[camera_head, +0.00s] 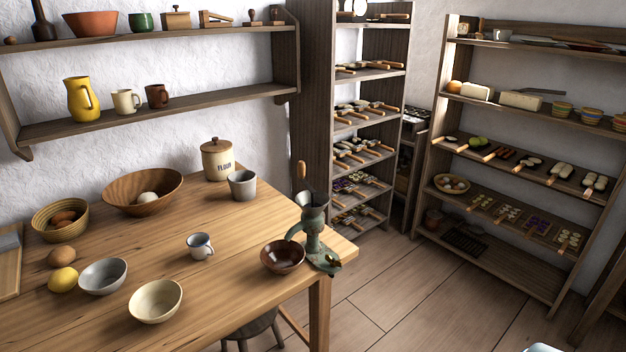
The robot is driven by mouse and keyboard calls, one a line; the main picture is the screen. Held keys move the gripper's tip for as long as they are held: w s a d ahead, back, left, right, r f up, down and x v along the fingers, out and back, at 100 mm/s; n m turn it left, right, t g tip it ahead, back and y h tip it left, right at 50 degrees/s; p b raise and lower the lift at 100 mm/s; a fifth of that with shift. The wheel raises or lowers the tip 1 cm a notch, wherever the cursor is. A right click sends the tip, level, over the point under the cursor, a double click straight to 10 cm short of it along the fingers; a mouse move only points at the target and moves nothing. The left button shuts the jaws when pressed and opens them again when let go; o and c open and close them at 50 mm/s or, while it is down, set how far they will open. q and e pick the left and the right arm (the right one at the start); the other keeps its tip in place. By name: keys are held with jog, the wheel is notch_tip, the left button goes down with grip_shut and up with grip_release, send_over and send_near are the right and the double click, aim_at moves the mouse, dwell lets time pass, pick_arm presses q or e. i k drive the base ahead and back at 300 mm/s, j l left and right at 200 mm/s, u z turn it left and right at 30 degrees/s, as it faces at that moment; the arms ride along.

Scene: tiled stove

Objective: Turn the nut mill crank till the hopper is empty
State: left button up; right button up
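The nut mill (316,240) is a worn green metal grinder at the right corner of the wooden table. Its flared hopper (313,200) opens upward; whether nuts lie inside is too small to tell. A wooden crank handle (300,171) stands upright just above and left of the hopper. A dark brown bowl (283,257) sits on the table close to the left of the mill; its contents are unclear.
The table (225,290) holds a flour jar (217,160), a grey cup (243,185), an enamel mug (199,246) and several bowls, with bare wood between them. A stool (253,328) stands beneath. Shelves line the walls; the floor (410,290) right of the table is clear.

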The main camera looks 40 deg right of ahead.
aim_at(300, 167)
jog(key=k+l+u, duration=0.1)
jog(key=u, duration=1.25)
jog(key=k+l, duration=0.1)
jog(key=l, duration=1.2)
jog(key=k+l+u, duration=0.1)
jog(key=l, duration=0.5)
jog(key=k+l, duration=0.15)
jog(key=l, duration=0.5)
jog(key=k+l, duration=0.1)
jog(key=l, duration=0.55)
jog(key=k+l, duration=0.1)
jog(key=l, duration=0.55)
jog(key=k+l+u, duration=0.1)
jog(key=l, duration=0.5)
jog(key=k+l, duration=0.15)
jog(key=l, duration=0.5)
jog(key=k+j+z, duration=0.25)
jog(key=k, duration=0.2)
jog(key=k+j+z, duration=0.1)
jog(key=k+z, duration=0.2)
jog(key=k, duration=0.15)
